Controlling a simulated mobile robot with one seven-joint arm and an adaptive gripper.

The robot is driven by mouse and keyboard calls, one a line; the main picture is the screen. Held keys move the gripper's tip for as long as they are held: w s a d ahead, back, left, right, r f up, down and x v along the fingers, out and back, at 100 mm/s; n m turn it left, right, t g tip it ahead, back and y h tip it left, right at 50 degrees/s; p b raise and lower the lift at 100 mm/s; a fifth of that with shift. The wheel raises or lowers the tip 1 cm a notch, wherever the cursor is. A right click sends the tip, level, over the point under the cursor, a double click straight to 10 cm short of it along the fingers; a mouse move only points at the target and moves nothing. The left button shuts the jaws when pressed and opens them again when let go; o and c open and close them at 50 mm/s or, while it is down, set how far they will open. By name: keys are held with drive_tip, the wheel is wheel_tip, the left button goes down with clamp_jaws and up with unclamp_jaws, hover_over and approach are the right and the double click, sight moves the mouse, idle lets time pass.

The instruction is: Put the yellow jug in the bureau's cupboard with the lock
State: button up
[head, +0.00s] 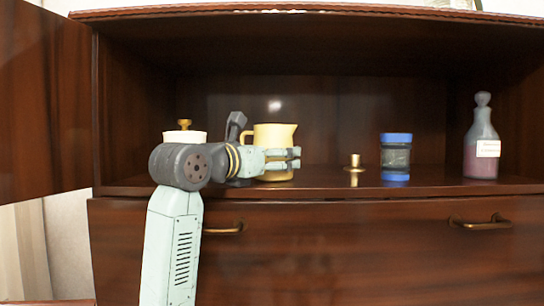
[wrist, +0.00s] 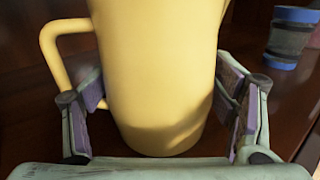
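The yellow jug (head: 276,136) stands upright on the floor of the bureau's open upper compartment (head: 340,182), near its front edge. Its handle is on the left in both views. My gripper (head: 281,158) is around the jug's body. In the wrist view, one finger lies on each side of the jug (wrist: 160,75), with the left pad close against it below the handle. A slight gap seems to show by the right pad. Whether both pads press on the jug is unclear. No lock can be made out.
A small brass object (head: 354,166), a blue-lidded jar (head: 396,152) and a stoppered bottle (head: 482,145) stand to the right. A white pot with a brass knob (head: 185,134) is behind my arm. An open door (head: 45,100) is at left. A drawer (head: 340,240) lies below.

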drive_tip(key=o, duration=0.3)
drive_tip(key=shift+r, duration=0.1)
drive_tip(key=b+v, duration=0.4)
drive_tip(key=v, duration=0.8)
drive_tip(key=shift+s, duration=0.1)
